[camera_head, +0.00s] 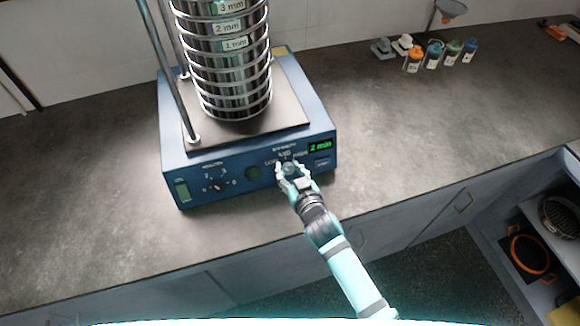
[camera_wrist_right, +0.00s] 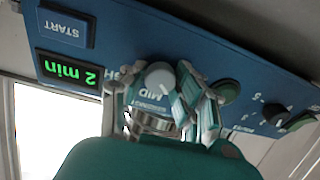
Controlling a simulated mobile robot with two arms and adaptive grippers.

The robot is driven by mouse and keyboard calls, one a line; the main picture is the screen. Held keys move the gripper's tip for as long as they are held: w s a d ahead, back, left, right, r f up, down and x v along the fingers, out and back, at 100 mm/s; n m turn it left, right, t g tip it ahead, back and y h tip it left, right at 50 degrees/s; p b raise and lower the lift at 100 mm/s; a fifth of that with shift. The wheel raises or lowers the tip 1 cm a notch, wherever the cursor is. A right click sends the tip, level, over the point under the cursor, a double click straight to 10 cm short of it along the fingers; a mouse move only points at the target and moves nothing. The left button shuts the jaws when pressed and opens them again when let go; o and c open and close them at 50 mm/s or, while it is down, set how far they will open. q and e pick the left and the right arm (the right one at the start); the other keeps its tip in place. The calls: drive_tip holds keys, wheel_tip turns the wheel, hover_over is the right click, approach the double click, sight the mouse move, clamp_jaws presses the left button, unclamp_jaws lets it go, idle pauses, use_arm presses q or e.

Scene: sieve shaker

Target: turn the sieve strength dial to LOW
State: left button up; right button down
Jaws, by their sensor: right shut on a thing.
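The blue sieve shaker (camera_head: 190,170) stands on the counter with its control panel facing me. My right gripper (camera_head: 291,172) is at the strength dial, below the MID mark, and largely hides it and parts of the LOW and HIGH labels. In the right wrist view the grey round dial (camera_wrist_right: 158,76) sits between the fingers of my right gripper (camera_wrist_right: 163,92), which are shut on it. The word MID shows beside the dial there, upside down. I cannot tell which mark the dial points to. My left gripper is not in view.
Left of the strength dial are a green button (camera_head: 253,173) and the black minutes dial (camera_head: 217,187). Right of it are a display (camera_head: 320,147) reading 2 min and the START button (camera_head: 322,162). A sieve stack (camera_head: 232,75) stands on top. Small bottles (camera_head: 433,55) stand at the back right.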

drive_tip(key=shift+n+p, duration=0.45)
drive_tip(key=shift+n, duration=0.65)
drive_tip(key=c, duration=1)
unclamp_jaws()
drive_tip(key=v, duration=1.2)
drive_tip(key=shift+d+r, duration=0.1)
drive_tip(key=shift+r, duration=0.05)
